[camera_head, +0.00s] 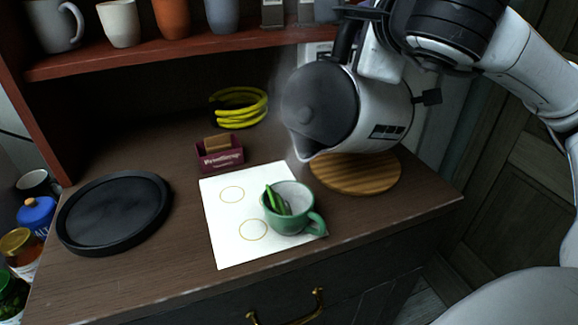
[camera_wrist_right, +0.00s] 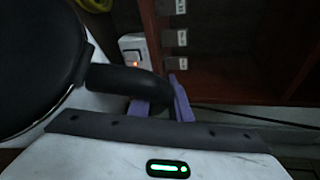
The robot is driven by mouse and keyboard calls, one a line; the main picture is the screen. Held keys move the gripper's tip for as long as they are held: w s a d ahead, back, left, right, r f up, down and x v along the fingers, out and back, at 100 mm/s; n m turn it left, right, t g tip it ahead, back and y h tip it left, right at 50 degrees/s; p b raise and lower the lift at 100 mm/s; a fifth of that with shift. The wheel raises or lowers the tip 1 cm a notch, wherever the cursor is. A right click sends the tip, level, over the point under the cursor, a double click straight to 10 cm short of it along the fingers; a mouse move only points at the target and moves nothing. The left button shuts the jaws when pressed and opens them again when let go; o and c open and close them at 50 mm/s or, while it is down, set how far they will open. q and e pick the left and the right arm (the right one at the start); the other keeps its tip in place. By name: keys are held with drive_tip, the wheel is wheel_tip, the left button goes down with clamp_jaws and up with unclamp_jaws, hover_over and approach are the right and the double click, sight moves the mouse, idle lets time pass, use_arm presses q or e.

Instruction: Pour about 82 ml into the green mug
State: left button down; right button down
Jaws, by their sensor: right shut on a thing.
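A white kettle (camera_head: 378,112) with a grey lid is held tilted above the wooden counter, its spout pointing down and left toward the green mug. My right gripper (camera_head: 350,32) is shut on the kettle's black handle, which also shows between the purple fingers in the right wrist view (camera_wrist_right: 162,100). The green mug (camera_head: 291,222) stands upright on a white sheet (camera_head: 228,248), below the spout tip and apart from it. A green, elongated item lies inside the mug; the liquid level cannot be made out. No stream from the spout is visible. My left gripper is out of view.
A round wooden board (camera_head: 358,180) lies empty under the kettle. A black round tray (camera_head: 112,212) is at left. A small maroon box (camera_head: 220,157) and a yellow coil (camera_head: 240,107) are behind the sheet. A shelf (camera_head: 180,53) with cups is at the back.

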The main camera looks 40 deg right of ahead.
drive_tip(key=shift+w+d, duration=0.25)
drive_tip(key=shift+d, duration=0.2)
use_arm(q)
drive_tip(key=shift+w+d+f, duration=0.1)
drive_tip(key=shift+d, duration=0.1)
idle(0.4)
use_arm(e)
drive_tip(key=shift+d, duration=0.1)
idle(0.6)
